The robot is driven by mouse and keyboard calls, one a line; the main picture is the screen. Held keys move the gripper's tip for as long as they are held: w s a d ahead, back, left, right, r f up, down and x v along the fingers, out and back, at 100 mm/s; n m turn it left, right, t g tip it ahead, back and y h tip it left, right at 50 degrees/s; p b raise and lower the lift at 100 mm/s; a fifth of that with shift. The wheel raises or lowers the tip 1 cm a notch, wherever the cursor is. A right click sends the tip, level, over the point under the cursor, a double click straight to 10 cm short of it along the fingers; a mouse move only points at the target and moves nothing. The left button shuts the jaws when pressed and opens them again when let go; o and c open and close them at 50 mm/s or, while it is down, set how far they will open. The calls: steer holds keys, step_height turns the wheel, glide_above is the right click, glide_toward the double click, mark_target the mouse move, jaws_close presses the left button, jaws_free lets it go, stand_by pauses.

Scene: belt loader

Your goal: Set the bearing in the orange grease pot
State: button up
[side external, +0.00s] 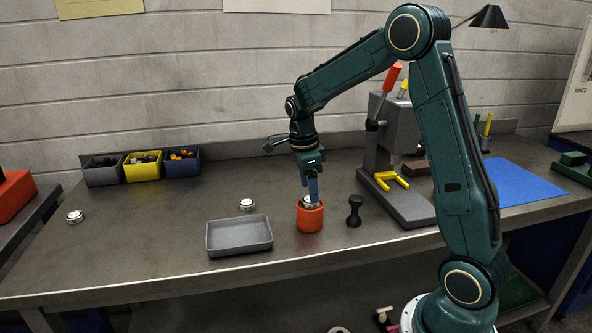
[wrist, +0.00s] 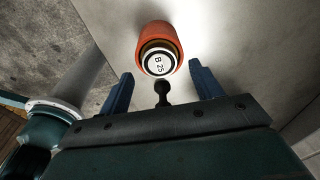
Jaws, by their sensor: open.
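The orange grease pot (side external: 310,220) stands on the bench right of the grey tray. A silver bearing (side external: 308,203) sits in its mouth. In the wrist view the bearing's white face (wrist: 157,64), marked "B 25", shows inside the rim of the pot (wrist: 157,33). My gripper (side external: 312,196) is right above the pot, pointing down. In the wrist view its two blue fingers (wrist: 160,78) are spread apart with no bearing between them. How deep the bearing sits is hard to tell.
Another bearing (side external: 247,204) lies behind the grey tray (side external: 240,250), and one (side external: 75,217) lies far left. A black knobbed tool (side external: 354,211) stands close right of the pot, before the press (side external: 405,205). Small bins (side external: 143,171) stand at the wall.

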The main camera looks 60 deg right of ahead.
mark_target(305, 201)
step_height(305, 201, up, 10)
steer(key=shift+w+a+f, duration=0.25)
steer(key=shift+w+a, duration=0.15)
stand_by(0.5)
steer(key=s+a+r+n+t, duration=0.3)
steer(key=s+a+r+n, duration=0.2)
steer(key=s+a+n, duration=0.65)
steer(key=s+a+f+n+t, duration=0.1)
steer(key=s+a+n, duration=0.1)
steer(key=s+n, duration=0.3)
steer(key=s+a+f+n+t+y, duration=0.1)
steer(key=s+n, duration=0.4)
steer(key=n, duration=0.5)
steer(key=shift+a+f+t, duration=0.45)
steer(key=shift+a+t, duration=0.2)
steer(key=shift+t, duration=0.15)
